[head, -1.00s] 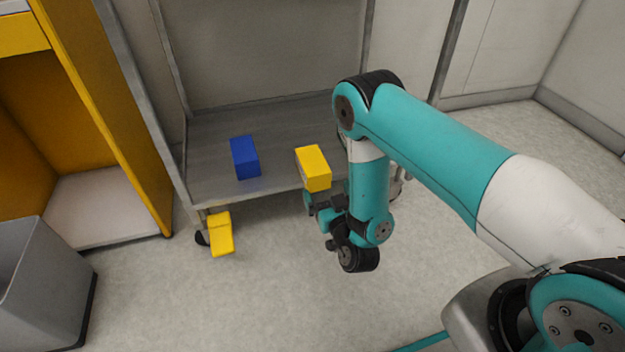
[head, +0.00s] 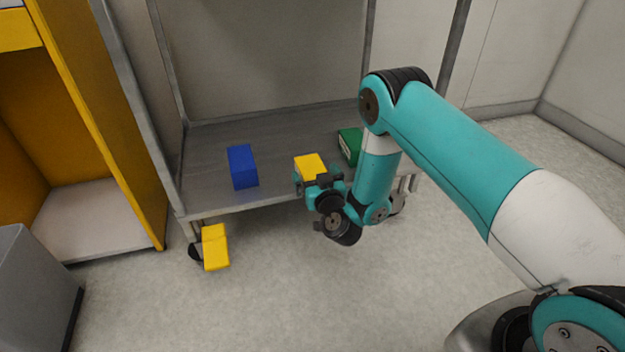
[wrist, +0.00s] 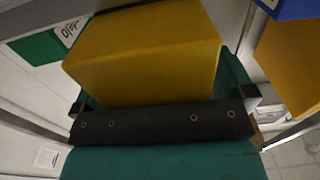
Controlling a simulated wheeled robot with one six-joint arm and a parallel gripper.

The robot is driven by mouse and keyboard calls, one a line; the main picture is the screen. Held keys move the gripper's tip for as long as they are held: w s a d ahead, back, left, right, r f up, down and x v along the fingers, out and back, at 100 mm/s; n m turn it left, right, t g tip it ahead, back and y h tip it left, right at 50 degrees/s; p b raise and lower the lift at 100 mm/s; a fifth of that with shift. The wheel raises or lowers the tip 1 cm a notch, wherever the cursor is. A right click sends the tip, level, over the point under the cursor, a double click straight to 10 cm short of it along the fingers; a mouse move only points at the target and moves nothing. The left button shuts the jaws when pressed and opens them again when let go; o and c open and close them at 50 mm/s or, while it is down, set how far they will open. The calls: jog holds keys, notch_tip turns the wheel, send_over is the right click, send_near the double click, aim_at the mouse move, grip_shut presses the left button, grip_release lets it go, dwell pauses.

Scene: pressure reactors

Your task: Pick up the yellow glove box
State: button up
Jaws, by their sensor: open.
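The yellow glove box (head: 309,164) sits on the grey cart shelf near its front edge, between a blue box and a green box. My gripper (head: 318,180) is at its front side and covers its lower front part in the head view. In the wrist view the yellow glove box (wrist: 145,50) fills the middle, close in front of the palm. The open gripper (wrist: 165,98) has one finger on each side of the box. I cannot tell whether the fingers touch it.
The blue box (head: 242,166) stands left on the shelf and the green box (head: 349,146) right, partly behind my arm. A grey bin (head: 35,290) and yellow cabinet (head: 110,120) are left. Floor in front is open.

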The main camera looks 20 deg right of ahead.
jog(key=c, duration=1.1)
